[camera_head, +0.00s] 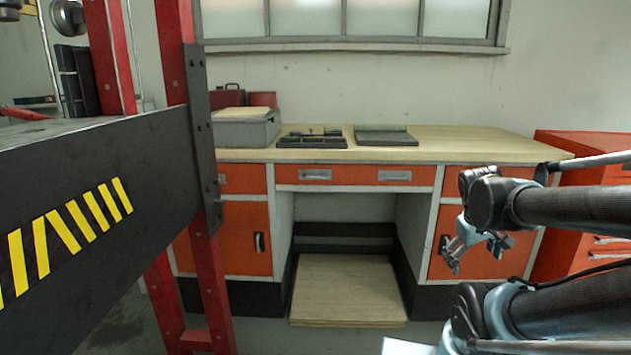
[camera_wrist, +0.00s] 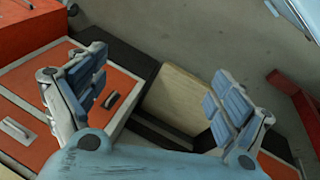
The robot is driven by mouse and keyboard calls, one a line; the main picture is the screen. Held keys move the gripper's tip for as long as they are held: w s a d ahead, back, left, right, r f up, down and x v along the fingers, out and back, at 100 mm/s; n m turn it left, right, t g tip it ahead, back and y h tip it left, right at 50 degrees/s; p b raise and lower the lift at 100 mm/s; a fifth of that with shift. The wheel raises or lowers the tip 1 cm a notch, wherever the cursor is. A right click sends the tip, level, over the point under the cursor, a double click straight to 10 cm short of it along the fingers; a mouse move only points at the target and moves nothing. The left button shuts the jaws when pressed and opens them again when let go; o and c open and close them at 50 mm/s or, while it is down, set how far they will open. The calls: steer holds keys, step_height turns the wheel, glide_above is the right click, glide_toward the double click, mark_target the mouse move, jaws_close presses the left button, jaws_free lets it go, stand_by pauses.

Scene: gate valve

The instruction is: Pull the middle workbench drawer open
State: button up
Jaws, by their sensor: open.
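The workbench (camera_head: 470,143) has a pale wooden top and orange fronts in a grey frame. Its wide middle drawer (camera_head: 347,176) sits flush under the top in the head view, with two grey handles, a left one (camera_head: 316,174) and a right one (camera_head: 394,175). My gripper (camera_head: 478,253) is in front of the right orange cabinet door, to the right of and lower than the drawer, apart from it. In the wrist view my gripper (camera_wrist: 157,85) has its two fingers wide apart with nothing between them. I cannot make out the middle drawer in the wrist view.
A grey box (camera_head: 245,130) and dark trays (camera_head: 312,138) stand on the bench top. Below the drawer is an open knee space with a wooden board (camera_head: 348,290). A dark striped beam (camera_head: 90,215) and red posts block the left. A red cabinet (camera_head: 590,145) stands at right.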

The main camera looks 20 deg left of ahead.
steer(key=w+a+r+n+t+h, duration=0.1)
steer(key=w+a+r+n+t, duration=0.15)
steer(key=w+n, duration=0.35)
steer(key=w+a+r+n+t+h, duration=0.1)
steer(key=w+a+r+n+t, duration=0.2)
steer(key=w, duration=0.5)
steer(key=n+t+y, duration=0.8)
steer(key=n+t, duration=0.1)
steer(key=n, duration=1.6)
glide_toward(315, 177)
steer(key=x, duration=1)
steer(key=shift+w+f, duration=0.2)
steer(key=shift+w, duration=0.05)
